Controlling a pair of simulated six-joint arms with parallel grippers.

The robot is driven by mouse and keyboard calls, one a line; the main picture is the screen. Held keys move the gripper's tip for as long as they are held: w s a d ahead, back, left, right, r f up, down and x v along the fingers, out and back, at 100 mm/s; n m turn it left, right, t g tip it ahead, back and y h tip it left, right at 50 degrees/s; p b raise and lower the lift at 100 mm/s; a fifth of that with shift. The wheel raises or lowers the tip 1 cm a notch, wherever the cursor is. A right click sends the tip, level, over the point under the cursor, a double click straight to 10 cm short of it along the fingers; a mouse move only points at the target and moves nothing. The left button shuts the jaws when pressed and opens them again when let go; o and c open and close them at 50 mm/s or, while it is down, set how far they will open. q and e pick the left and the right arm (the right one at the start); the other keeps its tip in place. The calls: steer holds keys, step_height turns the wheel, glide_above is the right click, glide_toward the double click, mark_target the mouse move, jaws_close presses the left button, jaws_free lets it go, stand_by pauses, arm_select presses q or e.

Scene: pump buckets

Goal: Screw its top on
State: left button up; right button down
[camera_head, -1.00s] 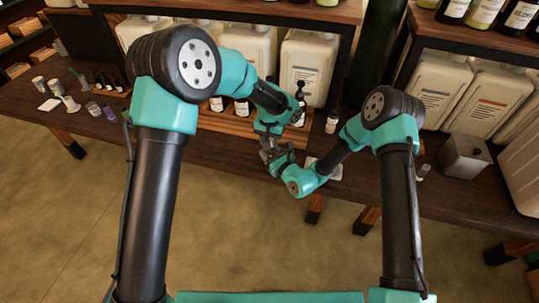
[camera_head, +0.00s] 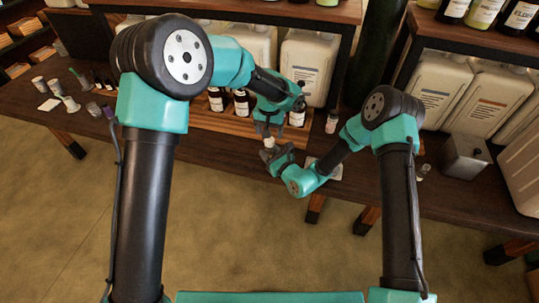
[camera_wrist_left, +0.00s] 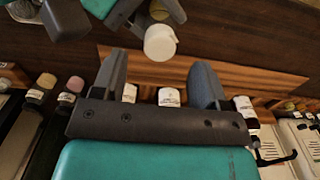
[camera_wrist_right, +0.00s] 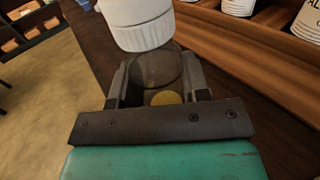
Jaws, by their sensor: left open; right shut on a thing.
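My right gripper (camera_head: 277,155) is shut on a small brown see-through bottle (camera_wrist_right: 160,70), held in the air at the front edge of the table. A white ribbed top (camera_wrist_right: 140,22) sits at the bottle's upper end; it also shows in the head view (camera_head: 269,143) and left wrist view (camera_wrist_left: 160,42). In the right wrist view it looks slightly tilted, and I cannot tell how tightly it sits. My left gripper (camera_head: 268,129) is open and empty just above the top, apart from it. Its spread fingers show in the left wrist view (camera_wrist_left: 158,80).
A wooden tray (camera_head: 215,117) with several labelled bottles stands behind the grippers. White canisters (camera_head: 305,65) stand on the lower shelf. A small bottle (camera_head: 332,121) stands right of the tray. Small containers (camera_head: 70,103) are at the left; a metal box (camera_head: 464,157) is at the right.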

arm_select(q)
step_height(320, 180, up, 8)
steer(key=shift+f, duration=0.2)
arm_select(e)
steer(key=c, duration=0.5)
jaws_free()
steer(key=v, duration=1.7)
steer(key=shift+s+d, duration=0.15)
steer(key=shift+d, duration=0.05)
